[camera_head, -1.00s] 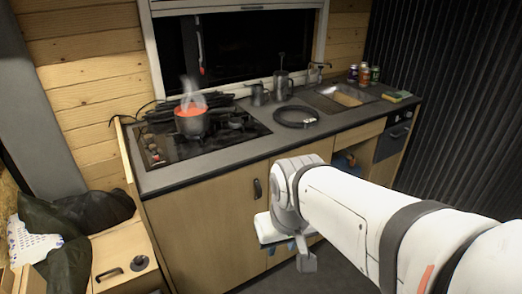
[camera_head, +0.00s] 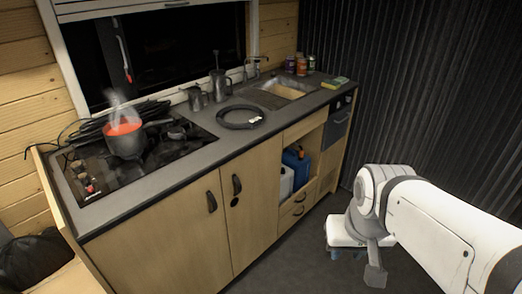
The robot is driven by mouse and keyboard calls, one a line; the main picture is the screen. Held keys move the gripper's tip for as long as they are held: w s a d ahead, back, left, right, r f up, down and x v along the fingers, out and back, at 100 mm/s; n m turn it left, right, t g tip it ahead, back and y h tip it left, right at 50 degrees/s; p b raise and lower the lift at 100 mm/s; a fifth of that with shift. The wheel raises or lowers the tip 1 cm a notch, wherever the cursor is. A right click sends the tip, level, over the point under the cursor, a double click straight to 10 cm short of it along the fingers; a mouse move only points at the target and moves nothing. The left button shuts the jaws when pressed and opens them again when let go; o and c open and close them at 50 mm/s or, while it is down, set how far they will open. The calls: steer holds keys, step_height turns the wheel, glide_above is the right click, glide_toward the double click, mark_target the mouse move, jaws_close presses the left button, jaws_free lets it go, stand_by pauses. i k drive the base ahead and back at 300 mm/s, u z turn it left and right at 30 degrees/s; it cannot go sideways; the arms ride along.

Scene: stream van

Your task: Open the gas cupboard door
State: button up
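The counter's wooden front has two closed doors. The left door (camera_head: 168,237) is wide, with a dark upright handle (camera_head: 211,201) near its right edge. The right door (camera_head: 256,207) is narrower, with a dark handle (camera_head: 237,184) near its left edge and a small dark round fitting (camera_head: 234,202) below it. No label shows which is the gas cupboard. My gripper (camera_head: 345,250) is over the dark floor, right of both doors in the picture and apart from them. Its fingers are mostly hidden behind its white body, so their opening does not show.
An open compartment right of the doors holds a blue container (camera_head: 297,164) and a white one (camera_head: 286,182), above drawers (camera_head: 292,211). A steaming pot (camera_head: 124,142) stands on the hob (camera_head: 88,178). Floor in front is clear.

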mark_target(250, 182)
steer(key=u, duration=0.05)
steer(key=i, duration=1)
steer(key=z, duration=0.05)
